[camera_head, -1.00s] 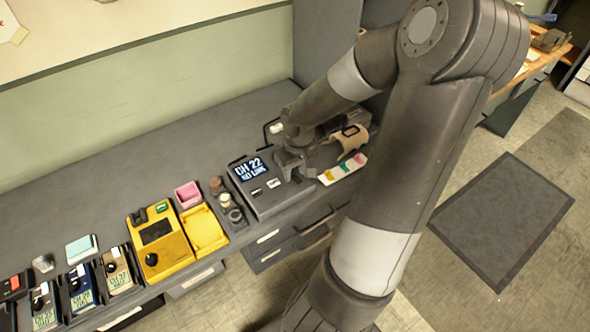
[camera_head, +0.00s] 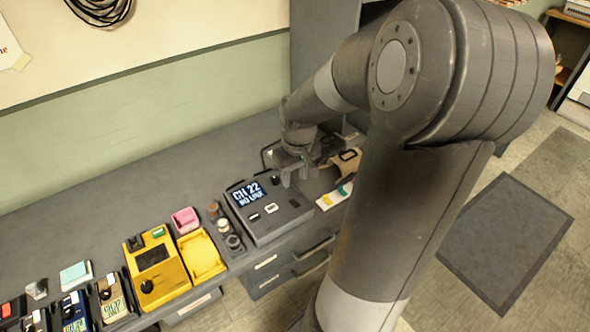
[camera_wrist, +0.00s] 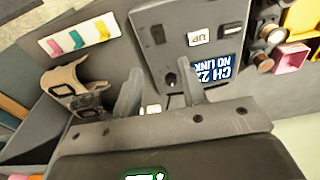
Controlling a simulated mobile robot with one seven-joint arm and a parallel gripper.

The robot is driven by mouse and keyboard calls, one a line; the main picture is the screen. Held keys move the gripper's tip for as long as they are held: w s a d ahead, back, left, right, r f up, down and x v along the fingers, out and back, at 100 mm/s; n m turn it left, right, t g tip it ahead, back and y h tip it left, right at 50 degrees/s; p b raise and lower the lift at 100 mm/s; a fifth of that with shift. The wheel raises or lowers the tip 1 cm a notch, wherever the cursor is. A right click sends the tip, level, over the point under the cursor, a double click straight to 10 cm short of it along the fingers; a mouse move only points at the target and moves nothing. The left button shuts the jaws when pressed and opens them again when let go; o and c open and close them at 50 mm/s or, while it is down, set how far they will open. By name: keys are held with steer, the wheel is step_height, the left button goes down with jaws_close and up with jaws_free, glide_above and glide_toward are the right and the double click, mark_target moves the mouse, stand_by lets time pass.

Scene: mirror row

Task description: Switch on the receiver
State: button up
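The receiver (camera_head: 272,228) is a grey box on the bench with a lit screen (camera_head: 248,193) reading "CH 22" and what looks like "NO LINK". Two small light pieces, a narrow switch-like one (camera_head: 253,217) and a label-like one (camera_head: 271,208), sit on its top face. In the wrist view the receiver (camera_wrist: 180,15) is at upper right, with a dark round knob (camera_wrist: 171,78) near my right finger. My gripper (camera_head: 297,180) is over the receiver's back right corner, its fingers apart and empty. In the wrist view my gripper (camera_wrist: 160,90) partly covers the receiver's edge.
A white card with coloured tabs (camera_head: 334,197) and a tan holder (camera_head: 347,160) lie right of the receiver. Small jars (camera_head: 224,226), a pink box (camera_head: 185,220), a yellow device (camera_head: 155,265) and its yellow tray (camera_head: 202,256) stand left. Bench behind the yellow device is clear.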

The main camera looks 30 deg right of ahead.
steer(key=shift+s+r, duration=0.1)
steer(key=shift+r, duration=0.8)
steer(key=a+r+n+h, duration=0.45)
steer(key=a+r, duration=0.55)
steer(key=a, duration=0.5)
steer(key=s+a+r+m+t+y, duration=0.1)
steer(key=s+r+m+t+y, duration=0.1)
steer(key=s, duration=0.4)
steer(key=s+a+r+m+t+y, duration=0.1)
steer(key=s+a+m+t+y, duration=0.1)
steer(key=s, duration=0.4)
steer(key=shift+a+r, duration=0.3)
steer(key=shift+r, duration=0.05)
steer(key=shift+s+m+y, duration=0.1)
steer(key=shift+m+y, duration=0.15)
